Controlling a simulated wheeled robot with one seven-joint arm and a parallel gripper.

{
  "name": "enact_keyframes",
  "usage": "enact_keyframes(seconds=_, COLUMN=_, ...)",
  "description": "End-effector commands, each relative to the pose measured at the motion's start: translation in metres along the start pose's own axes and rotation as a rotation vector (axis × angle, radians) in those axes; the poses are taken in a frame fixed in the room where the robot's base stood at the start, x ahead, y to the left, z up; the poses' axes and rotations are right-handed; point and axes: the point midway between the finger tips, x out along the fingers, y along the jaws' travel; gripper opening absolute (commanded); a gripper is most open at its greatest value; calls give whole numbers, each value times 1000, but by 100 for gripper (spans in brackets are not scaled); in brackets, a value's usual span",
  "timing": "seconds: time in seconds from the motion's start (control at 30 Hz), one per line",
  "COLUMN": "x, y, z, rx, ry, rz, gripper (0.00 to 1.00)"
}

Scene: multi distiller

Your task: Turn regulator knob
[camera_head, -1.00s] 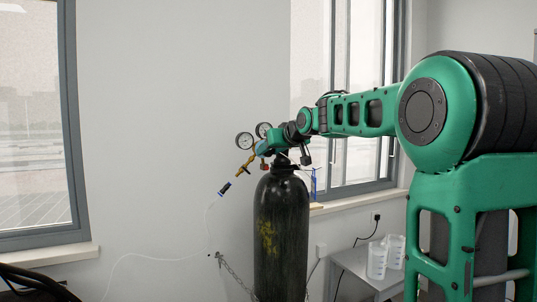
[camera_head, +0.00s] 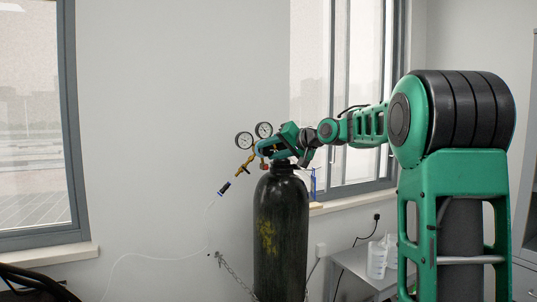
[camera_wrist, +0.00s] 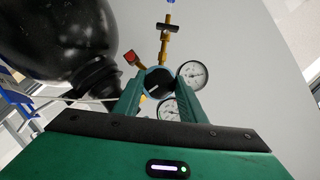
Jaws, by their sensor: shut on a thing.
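The regulator, with its brass fittings (camera_head: 246,165) and two round gauges (camera_head: 264,130), is mounted at the top of a black gas cylinder (camera_head: 281,225). My gripper (camera_head: 268,150) reaches it from the right. In the wrist view, the two green fingers of my gripper (camera_wrist: 157,86) are shut on the round blue regulator knob (camera_wrist: 157,78), one finger on each side.
A thin clear hose hangs from the black connector (camera_head: 224,188) at the regulator's outlet. A chain (camera_head: 231,268) runs beside the cylinder. Clear beakers (camera_head: 378,260) stand on a low table (camera_head: 352,262) at the right.

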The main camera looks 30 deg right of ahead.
Motion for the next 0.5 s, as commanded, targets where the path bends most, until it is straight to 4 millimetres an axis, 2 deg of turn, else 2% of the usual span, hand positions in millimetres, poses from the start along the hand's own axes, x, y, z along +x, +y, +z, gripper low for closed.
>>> enact_keyframes(seconds=0.2, x=0, y=3, z=-2, rx=146, ry=4, rz=-57, gripper=15)
enact_keyframes(seconds=0.5, x=0, y=4, z=-1, rx=262, ry=4, rz=-106, gripper=15)
